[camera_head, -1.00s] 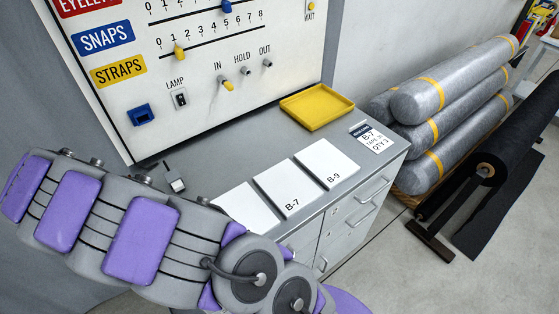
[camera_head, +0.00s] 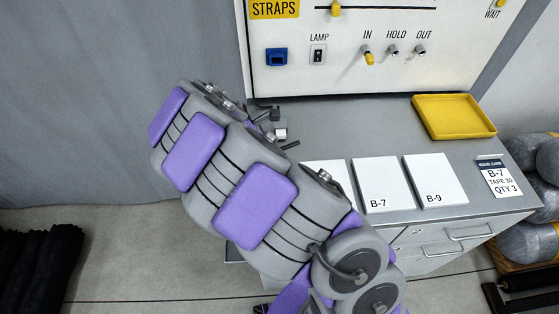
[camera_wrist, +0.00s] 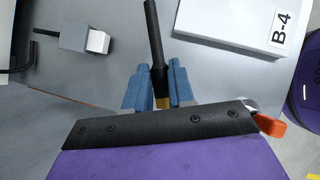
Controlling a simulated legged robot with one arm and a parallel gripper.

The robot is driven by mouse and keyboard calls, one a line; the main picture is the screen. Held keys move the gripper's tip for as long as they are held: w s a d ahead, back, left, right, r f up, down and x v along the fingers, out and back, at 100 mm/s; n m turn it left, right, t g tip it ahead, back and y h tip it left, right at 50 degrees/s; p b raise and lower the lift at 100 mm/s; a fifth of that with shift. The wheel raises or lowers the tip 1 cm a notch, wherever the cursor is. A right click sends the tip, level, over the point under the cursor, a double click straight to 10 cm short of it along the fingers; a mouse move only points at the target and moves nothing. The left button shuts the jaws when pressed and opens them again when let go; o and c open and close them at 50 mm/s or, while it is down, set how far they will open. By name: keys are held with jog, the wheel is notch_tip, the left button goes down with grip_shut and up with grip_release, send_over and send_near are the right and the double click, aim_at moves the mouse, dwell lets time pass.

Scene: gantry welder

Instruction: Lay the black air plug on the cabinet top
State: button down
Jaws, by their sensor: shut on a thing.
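My gripper (camera_wrist: 158,88) has two blue fingers, shut on the black air plug (camera_wrist: 154,35) in the wrist view. The plug is a slim black rod with a brass-coloured part low between the fingers, and its black end points away from the gripper. The grey cabinet top (camera_wrist: 215,75) lies beyond it; I cannot tell whether the plug touches it. In the head view the cabinet top (camera_head: 365,135) is partly hidden by my arm, and so is my gripper. A short dark rod beside my arm there may be the plug's end.
White B-7 (camera_head: 382,185) and B-9 (camera_head: 434,180) blocks lie along the front; a B-4 block (camera_wrist: 235,18) is near the plug. A grey block with a white end (camera_wrist: 85,38) sits left. A yellow tray (camera_head: 453,117) is at back right. A control panel (camera_head: 375,60) rises behind.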

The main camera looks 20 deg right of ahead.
jog(key=f, duration=0.1)
jog(key=a+f, duration=0.1)
jog(key=f, duration=0.1)
jog(key=shift+a+f, duration=0.25)
jog(key=shift+f, duration=0.1)
jog(key=b+x, duration=0.1)
jog(key=x, duration=0.2)
jog(key=shift+s+d+f, duration=0.1)
jog(key=shift+d+f, duration=0.2)
jog(key=shift+a, duration=0.55)
jog(key=c, duration=1.1)
grip_release()
jog(key=shift+a, duration=0.4)
jog(key=shift+c, duration=0.2)
jog(key=shift+o, duration=0.9)
jog(key=shift+d, duration=0.8)
jog(key=p+v, duration=0.2)
jog(key=v, duration=1)
jog(key=shift+a, duration=0.3)
